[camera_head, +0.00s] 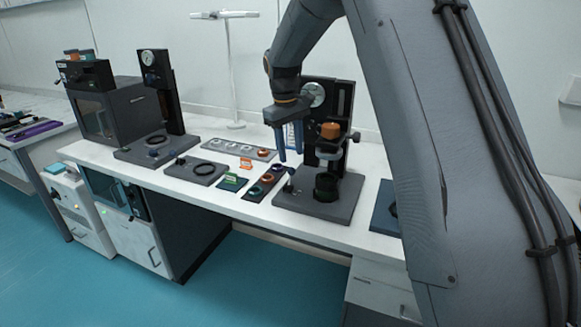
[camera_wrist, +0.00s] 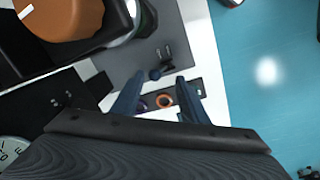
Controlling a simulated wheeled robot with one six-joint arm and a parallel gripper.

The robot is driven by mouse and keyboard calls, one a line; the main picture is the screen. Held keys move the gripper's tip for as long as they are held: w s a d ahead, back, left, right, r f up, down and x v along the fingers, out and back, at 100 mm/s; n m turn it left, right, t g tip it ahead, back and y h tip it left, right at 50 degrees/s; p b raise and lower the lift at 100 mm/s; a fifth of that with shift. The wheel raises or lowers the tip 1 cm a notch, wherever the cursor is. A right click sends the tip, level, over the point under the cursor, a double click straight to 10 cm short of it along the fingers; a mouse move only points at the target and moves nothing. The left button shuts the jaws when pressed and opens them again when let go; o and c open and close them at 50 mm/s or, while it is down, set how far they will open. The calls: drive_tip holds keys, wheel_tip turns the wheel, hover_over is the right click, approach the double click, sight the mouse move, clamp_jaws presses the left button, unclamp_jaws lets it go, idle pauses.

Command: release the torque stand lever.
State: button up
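The torque stand (camera_head: 343,205) is on the white bench, with a dark column, a round dial and an orange-brown knob (camera_head: 330,130). The knob also shows large at the upper left of the wrist view (camera_wrist: 65,18). A small dark lever with a ball end (camera_wrist: 155,74) is on the stand's grey base plate. In the head view the lever is too small to tell its position clearly. My gripper (camera_head: 290,154) is open and empty, pointing down above the base's left part. In the wrist view its two fingers (camera_wrist: 160,82) are spread, with the lever's ball in line between the tips.
Left of the stand, a dark tray (camera_head: 256,192) holds coloured rings, and a grey strip (camera_head: 222,146) holds several more. A second gauge stand (camera_head: 160,90) and a dark box-shaped machine (camera_head: 110,108) are farther left. The bench's front edge is close.

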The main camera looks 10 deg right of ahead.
sight(291, 168)
drive_tip(key=shift+w+a, duration=0.1)
drive_tip(key=shift+w, duration=0.95)
drive_tip(key=shift+w+f, duration=0.1)
drive_tip(key=shift+f, duration=0.1)
drive_tip(key=shift+w+d+f+p, duration=0.15)
drive_tip(key=shift+f+p, duration=0.2)
drive_tip(key=shift+f, duration=0.8)
drive_tip(key=shift+d+f+p, duration=0.15)
drive_tip(key=shift+f+p, duration=0.25)
drive_tip(key=shift+f, duration=0.8)
drive_tip(key=shift+w+d+f+p, duration=0.15)
drive_tip(key=shift+f+p, duration=0.2)
drive_tip(key=shift+f, duration=0.8)
drive_tip(key=shift+s, duration=0.1)
clamp_jaws()
